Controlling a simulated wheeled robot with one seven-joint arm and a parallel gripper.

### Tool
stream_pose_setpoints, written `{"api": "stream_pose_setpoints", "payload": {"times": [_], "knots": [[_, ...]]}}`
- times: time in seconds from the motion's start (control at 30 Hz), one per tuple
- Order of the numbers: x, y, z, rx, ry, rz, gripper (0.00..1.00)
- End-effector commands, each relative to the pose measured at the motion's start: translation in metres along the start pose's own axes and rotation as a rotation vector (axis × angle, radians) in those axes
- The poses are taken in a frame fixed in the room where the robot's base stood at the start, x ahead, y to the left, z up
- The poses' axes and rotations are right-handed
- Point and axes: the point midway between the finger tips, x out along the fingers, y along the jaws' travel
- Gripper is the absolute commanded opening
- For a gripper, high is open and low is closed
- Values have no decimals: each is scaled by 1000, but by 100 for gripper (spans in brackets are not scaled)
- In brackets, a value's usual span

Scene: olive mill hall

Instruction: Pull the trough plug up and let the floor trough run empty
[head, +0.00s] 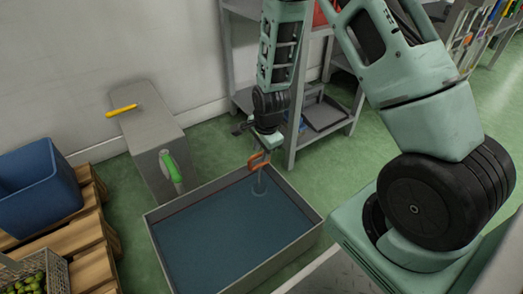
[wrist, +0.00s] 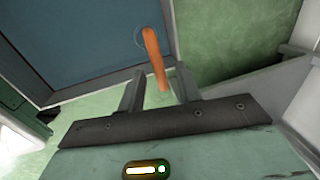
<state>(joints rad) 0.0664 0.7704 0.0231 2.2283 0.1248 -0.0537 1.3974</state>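The floor trough (head: 172,212) is a grey-walled rectangular basin holding dark blue water, which also shows in the wrist view (wrist: 80,40). The trough plug's orange handle (head: 257,158) stands above the water near the far right corner, on a thin pale rod that enters the water inside a faint ring. My gripper (head: 267,143) points down at the handle. In the wrist view the handle (wrist: 152,58) lies between the two fingers of my gripper (wrist: 160,76). The fingers are apart, with a gap visible beside the handle. The plug's underwater end is hidden.
A grey metal box (head: 150,128) with a yellow lever (head: 122,110) and a green handle (head: 171,166) stands behind the trough. A grey shelf rack (head: 291,125) stands close behind my gripper. A blue bin (head: 38,188) sits on wooden pallets at left. Green floor is clear between.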

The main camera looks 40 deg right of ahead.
Motion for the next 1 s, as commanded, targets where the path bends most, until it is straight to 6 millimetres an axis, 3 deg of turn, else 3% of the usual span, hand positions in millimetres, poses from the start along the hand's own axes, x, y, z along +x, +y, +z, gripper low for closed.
{"api": "stream_pose_setpoints", "payload": {"times": [0.07, 0.2, 0.47, 0.8, 1.0], "knots": [[0, 0, 0, 0, 0, 0, 34], [0, 0, 0, 0, 0, 0, 0], [-5, -1, 0, 1, 0, 0, 0], [-42, -8, 0, 2, 0, 1, 0], [-45, -9, 0, 0, 1, 0, 0]]}}
